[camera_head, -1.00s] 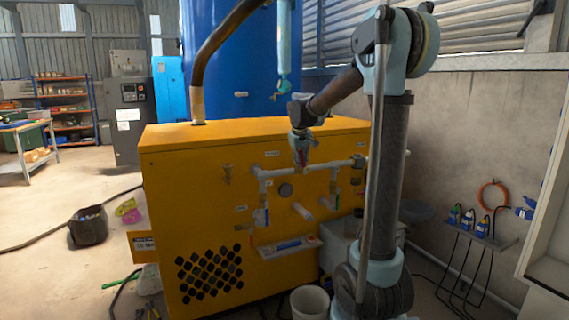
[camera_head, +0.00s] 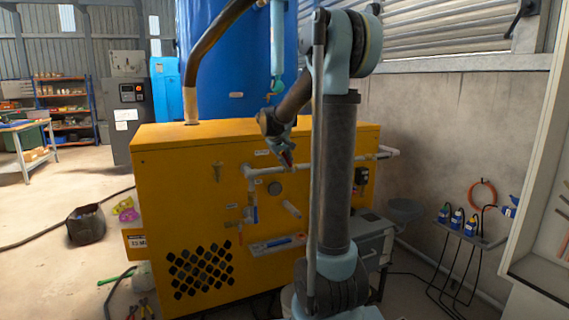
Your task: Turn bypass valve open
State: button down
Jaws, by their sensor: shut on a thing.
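The yellow cabinet (camera_head: 190,185) carries a white pipe (camera_head: 320,163) across its front. The bypass valve's red handle (camera_head: 286,158) sits on this pipe near the middle of the picture. My gripper (camera_head: 284,153) points down at it from above and is shut on it. The fingers cover most of the handle, so its exact angle is hard to tell.
My arm's column hides part of the cabinet's right side. A tray (camera_head: 278,246) juts from the cabinet front. A grey box (camera_head: 372,240) stands at right.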

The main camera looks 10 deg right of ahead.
jog(key=c, duration=1.6)
grip_release()
jog(key=v, duration=1.1)
jog(key=shift+s+a+r, duration=0.2)
jog(key=shift+r, duration=0.1)
